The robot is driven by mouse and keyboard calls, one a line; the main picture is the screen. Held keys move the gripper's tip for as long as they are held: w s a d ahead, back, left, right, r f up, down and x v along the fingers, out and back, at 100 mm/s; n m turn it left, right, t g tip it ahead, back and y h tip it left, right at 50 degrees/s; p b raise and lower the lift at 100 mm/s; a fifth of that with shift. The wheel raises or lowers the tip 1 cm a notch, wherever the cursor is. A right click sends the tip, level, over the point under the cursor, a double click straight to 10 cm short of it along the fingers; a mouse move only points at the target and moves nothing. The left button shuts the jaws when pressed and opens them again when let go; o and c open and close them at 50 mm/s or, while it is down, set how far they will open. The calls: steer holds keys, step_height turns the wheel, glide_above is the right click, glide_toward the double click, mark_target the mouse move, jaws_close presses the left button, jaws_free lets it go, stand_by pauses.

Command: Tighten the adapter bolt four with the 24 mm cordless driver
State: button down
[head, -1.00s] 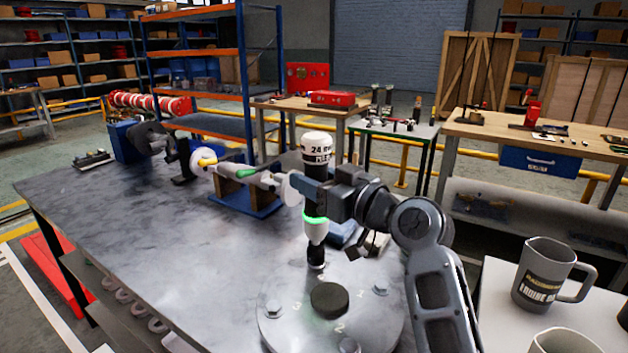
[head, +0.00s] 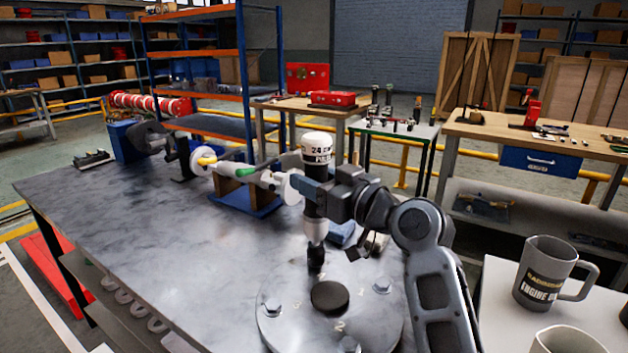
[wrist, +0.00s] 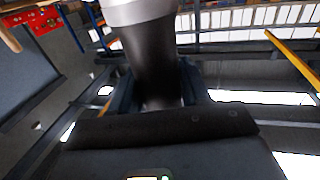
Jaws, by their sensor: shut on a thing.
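The 24 mm cordless driver (head: 317,148) has a white cap marked 24 and a dark body, and it stands upright. My gripper (head: 312,190) is shut around its dark body. The driver's dark body (wrist: 150,60) also fills the middle of the wrist view. Its socket end (head: 316,262) points down at the far edge of the round metal adapter plate (head: 290,335). The bolt under the socket is hidden, and I cannot tell whether they touch. Other bolts show on the plate at left (head: 273,306), right (head: 382,285) and front (head: 348,345).
The plate has a dark central knob (head: 329,297). A shaft assembly on a blue stand (head: 248,200) lies behind the driver on the metal bench (head: 150,230). Grey mugs (head: 545,272) stand on a white surface at right. The bench's left part is mostly clear.

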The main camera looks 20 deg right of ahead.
mark_target(327, 155)
steer(key=shift+f, duration=0.15)
stand_by(0.3)
steer(key=shift+r+p, duration=2)
steer(key=shift+r, duration=0.9)
